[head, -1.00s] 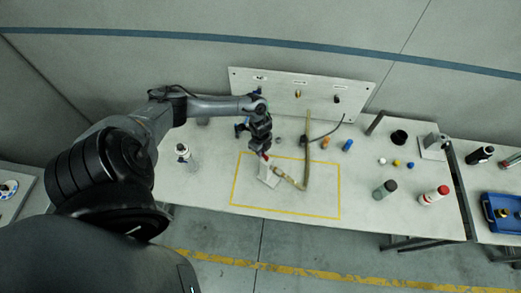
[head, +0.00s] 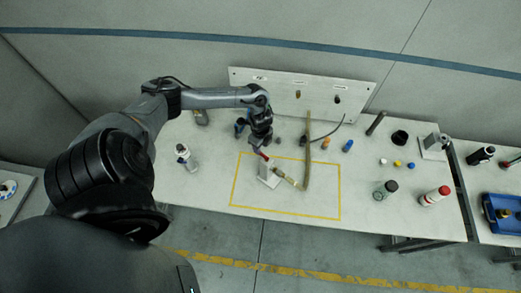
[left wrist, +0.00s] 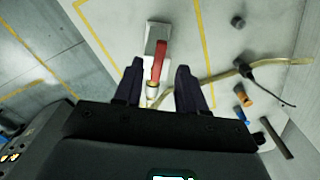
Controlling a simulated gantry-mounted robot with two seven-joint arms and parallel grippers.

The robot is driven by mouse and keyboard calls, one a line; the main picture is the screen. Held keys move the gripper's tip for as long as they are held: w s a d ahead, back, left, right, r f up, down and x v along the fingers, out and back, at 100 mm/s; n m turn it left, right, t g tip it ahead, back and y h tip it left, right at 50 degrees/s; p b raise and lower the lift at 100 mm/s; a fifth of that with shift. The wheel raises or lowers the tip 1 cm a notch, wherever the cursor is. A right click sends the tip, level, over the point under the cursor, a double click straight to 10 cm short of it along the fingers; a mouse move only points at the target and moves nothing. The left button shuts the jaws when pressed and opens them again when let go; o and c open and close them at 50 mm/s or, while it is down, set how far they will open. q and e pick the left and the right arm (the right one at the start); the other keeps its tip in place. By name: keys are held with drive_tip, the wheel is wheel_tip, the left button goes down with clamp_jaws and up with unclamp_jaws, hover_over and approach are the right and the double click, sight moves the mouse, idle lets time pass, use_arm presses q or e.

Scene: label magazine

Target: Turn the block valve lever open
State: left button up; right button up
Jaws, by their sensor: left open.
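The block valve is a pale block (head: 268,175) inside the yellow outline on the table, joined to a tan hose (head: 307,150). Its red lever (left wrist: 159,62) shows clearly in the left wrist view, with the pale block (left wrist: 156,34) beyond it and a brass-coloured fitting (left wrist: 153,88) nearer. My left gripper (left wrist: 160,67) is open, with one finger on each side of the lever. Gaps show on both sides in that view; the depth is hard to tell. In the head view my left gripper (head: 262,147) is just above the lever, partly hiding it. My right gripper is not in view.
A pale panel (head: 285,105) stands behind the table. An orange part (head: 325,143), a blue part (head: 347,146) and a dark cable lie near the hose. The outlined area's left part is clear.

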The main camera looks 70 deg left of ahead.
use_arm(q)
wheel_tip(320, 180, up, 7)
drive_tip(key=shift+b, duration=0.3)
idle(0.4)
